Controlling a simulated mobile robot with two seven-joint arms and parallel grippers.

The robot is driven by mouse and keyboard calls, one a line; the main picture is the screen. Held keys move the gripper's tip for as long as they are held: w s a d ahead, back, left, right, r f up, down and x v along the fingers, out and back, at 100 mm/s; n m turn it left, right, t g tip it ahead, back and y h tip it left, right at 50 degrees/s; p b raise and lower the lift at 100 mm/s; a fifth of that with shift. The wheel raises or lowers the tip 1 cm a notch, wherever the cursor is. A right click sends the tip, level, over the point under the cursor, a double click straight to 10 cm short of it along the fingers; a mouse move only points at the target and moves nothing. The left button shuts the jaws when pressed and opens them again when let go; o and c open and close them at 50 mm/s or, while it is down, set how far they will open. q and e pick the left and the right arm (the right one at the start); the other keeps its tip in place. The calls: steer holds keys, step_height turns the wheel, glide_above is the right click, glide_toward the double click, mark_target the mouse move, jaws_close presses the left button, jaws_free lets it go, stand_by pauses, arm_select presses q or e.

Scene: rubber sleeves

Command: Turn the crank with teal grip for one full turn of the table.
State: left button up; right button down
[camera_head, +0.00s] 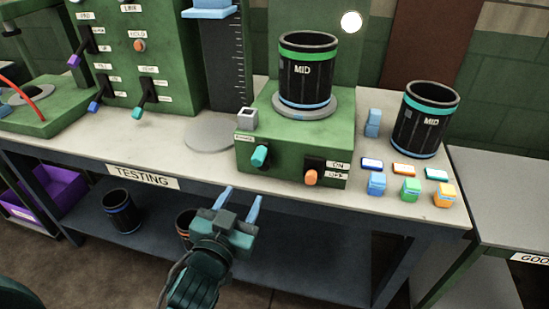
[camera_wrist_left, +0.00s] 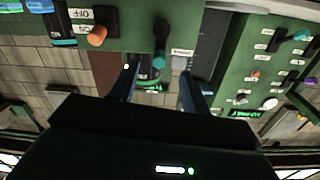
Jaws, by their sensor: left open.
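The crank with the teal grip (camera_head: 259,156) sits on the front face of a green box (camera_head: 290,143), at its left. A grey round table (camera_head: 327,108) on top of this box carries a black sleeve (camera_head: 305,85) marked MID, with a green band near its top. My left gripper (camera_head: 243,194) is open and empty, in front of and below the crank, apart from it. In the left wrist view the teal grip (camera_wrist_left: 159,62) shows between the two fingers (camera_wrist_left: 158,72). My right gripper is not in view.
An orange-handled switch (camera_head: 311,177) marked ON is right of the crank. Another MID sleeve (camera_head: 427,118) and several small coloured blocks stand at the right of the bench (camera_head: 210,176). A green panel (camera_head: 140,60) with levers stands at the left. Sleeves sit on the lower shelf.

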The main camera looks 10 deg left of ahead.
mark_target(261, 153)
arm_select(q)
steer(key=shift+t+y, duration=0.3)
steer(key=w, duration=0.4)
steer(key=w+r+p, duration=0.1)
steer(key=w, duration=0.4)
steer(key=w+r, duration=0.1)
steer(key=w, duration=0.3)
steer(key=shift+w+d+p, duration=0.3)
steer(key=shift+p, duration=0.1)
steer(key=shift+c, duration=0.5)
